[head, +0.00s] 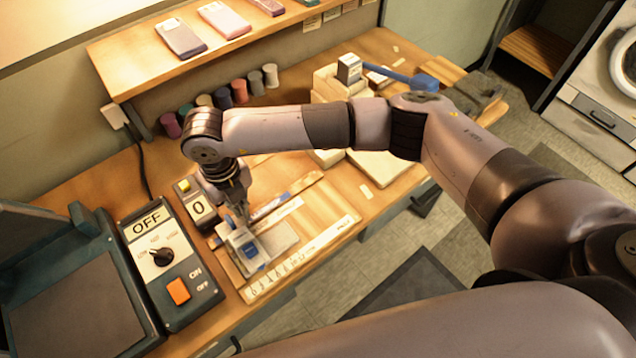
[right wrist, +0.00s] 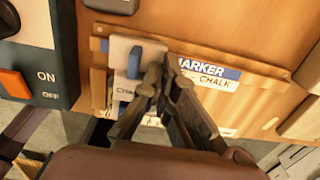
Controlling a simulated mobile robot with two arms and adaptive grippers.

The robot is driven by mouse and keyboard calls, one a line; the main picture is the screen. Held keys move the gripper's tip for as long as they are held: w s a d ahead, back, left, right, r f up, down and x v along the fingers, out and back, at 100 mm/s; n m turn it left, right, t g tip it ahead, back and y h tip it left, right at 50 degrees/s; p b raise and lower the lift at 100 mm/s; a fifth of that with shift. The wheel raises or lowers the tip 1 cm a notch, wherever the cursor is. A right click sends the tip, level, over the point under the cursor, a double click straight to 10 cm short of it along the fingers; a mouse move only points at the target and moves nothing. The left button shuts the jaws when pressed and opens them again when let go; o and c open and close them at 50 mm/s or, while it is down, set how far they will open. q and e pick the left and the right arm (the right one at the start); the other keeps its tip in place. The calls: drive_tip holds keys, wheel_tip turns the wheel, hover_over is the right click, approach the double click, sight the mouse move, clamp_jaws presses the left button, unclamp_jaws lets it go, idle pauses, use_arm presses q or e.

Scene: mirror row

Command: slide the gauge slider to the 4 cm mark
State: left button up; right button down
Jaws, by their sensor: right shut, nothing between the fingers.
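The gauge is a wooden board with a printed scale (head: 305,254) along its front edge. Its pale grey slider (head: 243,250) has a blue knob and sits near the low-number, left end; its exact reading cannot be made out. In the right wrist view the slider's blue knob (right wrist: 135,62) stands just left of my fingers. My right gripper (head: 238,214) is shut and empty, pointing down at the slider's far side in the head view. In the right wrist view its fingertips (right wrist: 168,72) overlap the slider's right edge; contact cannot be told. My left gripper is out of view.
Left of the gauge stand a counter box (head: 198,207) showing 0 and a switch box (head: 163,255) reading OFF. Several coloured spools (head: 239,91) stand behind, under a shelf (head: 130,55) with phones.

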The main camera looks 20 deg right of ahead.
drive_tip(key=r, duration=0.1)
drive_tip(key=r+p, duration=0.1)
drive_tip(key=r, duration=0.1)
drive_tip(key=d+r+p, duration=0.1)
drive_tip(key=r, duration=0.1)
drive_tip(key=shift+w+r, duration=0.15)
drive_tip(key=shift+r, duration=0.1)
idle(0.4)
